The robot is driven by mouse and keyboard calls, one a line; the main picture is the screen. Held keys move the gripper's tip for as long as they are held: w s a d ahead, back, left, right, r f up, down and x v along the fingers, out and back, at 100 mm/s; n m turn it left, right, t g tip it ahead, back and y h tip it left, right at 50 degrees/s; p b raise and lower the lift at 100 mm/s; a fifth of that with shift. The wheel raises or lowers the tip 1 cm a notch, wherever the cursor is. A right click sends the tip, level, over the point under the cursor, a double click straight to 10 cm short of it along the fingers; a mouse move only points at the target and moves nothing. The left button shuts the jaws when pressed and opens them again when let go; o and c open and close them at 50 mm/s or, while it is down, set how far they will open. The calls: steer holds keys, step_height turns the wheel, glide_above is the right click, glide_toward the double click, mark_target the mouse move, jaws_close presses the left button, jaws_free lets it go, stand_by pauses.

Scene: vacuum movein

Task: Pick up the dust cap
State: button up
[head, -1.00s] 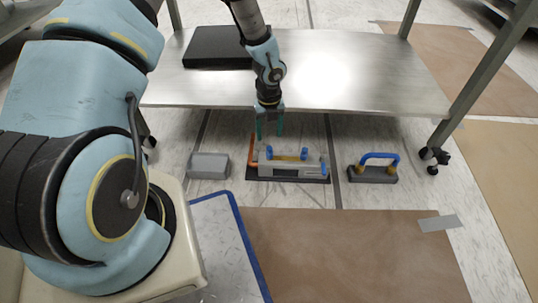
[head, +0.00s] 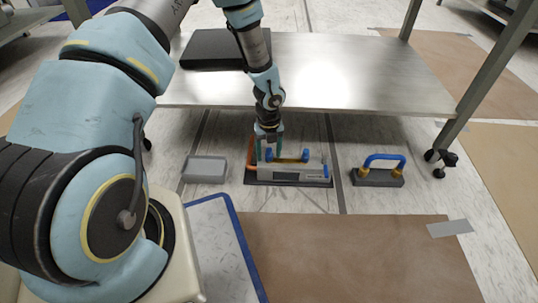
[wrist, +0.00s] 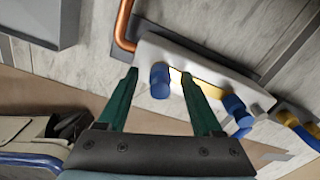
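Blue caps sit on a pale metal assembly (head: 285,172) on the floor. The left blue cap (head: 268,155) is right by my gripper (head: 269,152); another blue cap (head: 305,155) stands to its right, with a yellow bar between. In the wrist view, the left blue cap (wrist: 160,82) appears between the green fingers of my gripper (wrist: 160,73), which are apart and show no contact with it. The second blue cap (wrist: 235,106) lies outside the right finger. Which blue piece is the dust cap I cannot tell. The fingers hold nothing.
A copper pipe (wrist: 123,25) bends along the assembly's left end. A grey box (head: 205,169) stands left, and a dark block with a blue handle (head: 384,159) stands right. A low metal table (head: 340,75) with a black slab (head: 218,48) is behind. Brown floor sheet (head: 350,250) lies in front.

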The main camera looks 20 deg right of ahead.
jaws_close()
stand_by(0.3)
stand_by(0.3)
